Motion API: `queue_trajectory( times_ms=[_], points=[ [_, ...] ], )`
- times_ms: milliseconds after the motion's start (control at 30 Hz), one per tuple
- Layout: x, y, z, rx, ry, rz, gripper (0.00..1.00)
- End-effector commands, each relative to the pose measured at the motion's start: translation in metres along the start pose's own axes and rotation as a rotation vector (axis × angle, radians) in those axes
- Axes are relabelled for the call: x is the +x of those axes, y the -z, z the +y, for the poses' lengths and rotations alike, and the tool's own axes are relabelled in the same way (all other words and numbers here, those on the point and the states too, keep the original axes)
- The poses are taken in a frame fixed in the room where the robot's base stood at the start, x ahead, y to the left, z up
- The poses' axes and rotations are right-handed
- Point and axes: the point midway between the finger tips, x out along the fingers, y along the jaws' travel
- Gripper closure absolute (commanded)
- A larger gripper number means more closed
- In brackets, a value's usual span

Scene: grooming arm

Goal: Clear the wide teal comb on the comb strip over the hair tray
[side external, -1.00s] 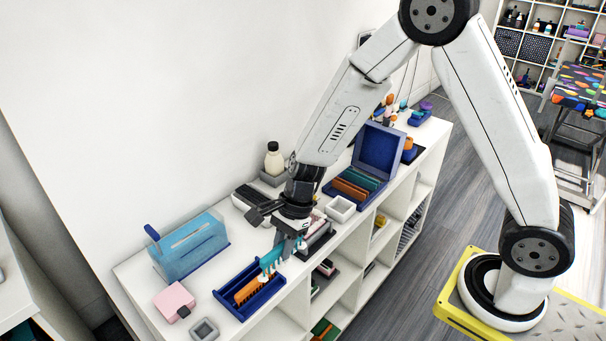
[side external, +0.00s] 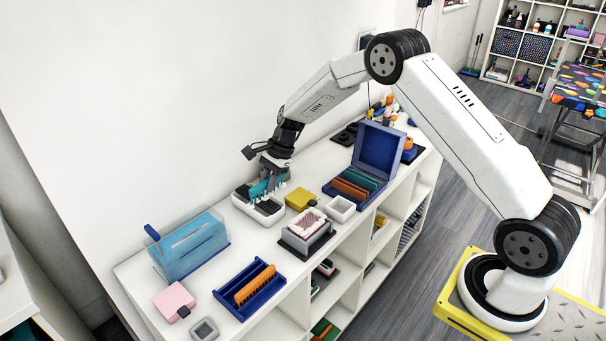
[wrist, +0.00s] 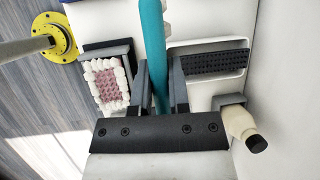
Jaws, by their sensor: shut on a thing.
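My gripper (side external: 272,172) is shut on the wide teal comb (side external: 265,188), which points down with white tufts on its edge. In the wrist view, the comb (wrist: 153,45) runs between the fingers (wrist: 160,88) as a long teal bar. In the side view, the comb is at the white hair tray (side external: 262,216). The side view does not settle the comb's height above the tray.
A pink pad with white fluff (side external: 308,226) sits on a grey block in front. A yellow box (side external: 300,198) and small white tray (side external: 341,209) stand to the right. A blue rack (side external: 268,288) holds an orange comb. A cream bottle (wrist: 241,124) is near the wall.

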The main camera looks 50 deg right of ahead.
Motion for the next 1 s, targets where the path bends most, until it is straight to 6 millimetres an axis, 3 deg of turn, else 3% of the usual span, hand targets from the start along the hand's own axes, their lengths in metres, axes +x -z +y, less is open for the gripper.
queue_trajectory(
  times_ms=[100, 300, 667, 1000],
  points=[
    [-0.005, 0.019, -0.011, -0.001, 0.009, 0.009, 1.0],
    [-0.011, 0.037, -0.021, -0.003, 0.015, 0.019, 1.0],
    [-0.012, 0.041, -0.023, -0.005, 0.017, 0.021, 1.0],
    [0.004, 0.048, -0.021, -0.005, 0.017, 0.021, 1.0]
  ],
)
